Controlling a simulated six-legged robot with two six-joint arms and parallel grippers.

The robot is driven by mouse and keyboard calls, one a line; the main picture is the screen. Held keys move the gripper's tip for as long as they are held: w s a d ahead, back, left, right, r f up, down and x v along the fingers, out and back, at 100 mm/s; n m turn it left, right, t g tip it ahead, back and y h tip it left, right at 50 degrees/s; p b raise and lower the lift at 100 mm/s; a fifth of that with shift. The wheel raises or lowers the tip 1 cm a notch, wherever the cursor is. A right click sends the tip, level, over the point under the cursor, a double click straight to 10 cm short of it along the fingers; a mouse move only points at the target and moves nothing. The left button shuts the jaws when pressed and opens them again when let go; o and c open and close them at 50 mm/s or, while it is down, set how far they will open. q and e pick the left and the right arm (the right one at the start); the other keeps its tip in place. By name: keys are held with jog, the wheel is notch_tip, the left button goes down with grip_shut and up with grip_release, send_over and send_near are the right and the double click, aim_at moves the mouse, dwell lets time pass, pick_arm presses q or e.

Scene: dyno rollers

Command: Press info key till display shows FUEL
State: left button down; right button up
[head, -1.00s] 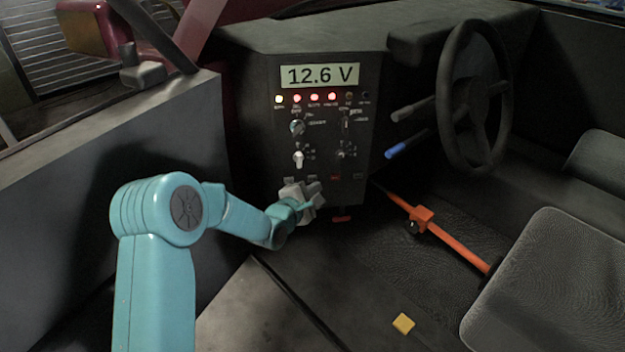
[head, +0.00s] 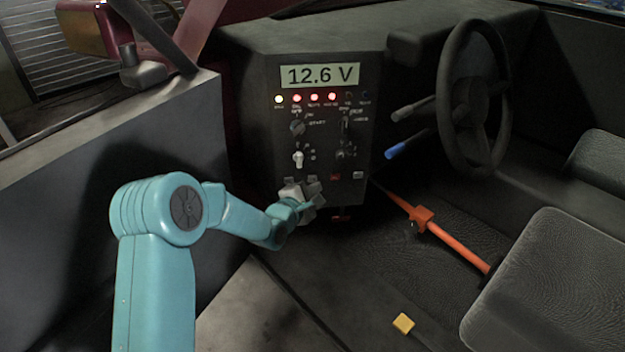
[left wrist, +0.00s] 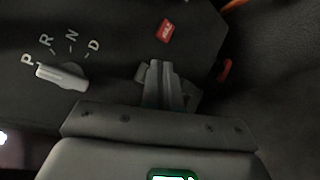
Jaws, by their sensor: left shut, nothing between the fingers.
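The display (head: 320,75) at the top of the black dashboard panel (head: 262,140) reads "12.6 V". My left gripper (head: 312,188) is shut and empty at the lower part of this panel, in front of a row of small keys. In the left wrist view its closed fingertips (left wrist: 160,68) lie over or against a small grey key (left wrist: 141,73). I cannot tell whether they press it, and its label is hidden. A red key (left wrist: 165,31) shows further right in that view and also in the head view (head: 335,176). My right gripper is not in view.
A gear selector knob (left wrist: 62,76) marked P, R, N, D is left of my fingers in the wrist view. Indicator lamps (head: 314,97) sit under the display. A steering wheel (head: 475,95), blue-tipped lever (head: 400,149) and orange lever (head: 455,243) stand to the right.

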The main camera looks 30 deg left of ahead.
pick_arm(q)
jog(key=shift+w+a+b, duration=0.2)
jog(key=shift+w+b, duration=0.1)
jog(key=shift+w+a, duration=0.3)
jog(key=shift+w, duration=0.05)
dwell(0.7)
dwell(0.3)
jog(key=shift+s+d+b, duration=0.5)
jog(key=shift+s, duration=0.15)
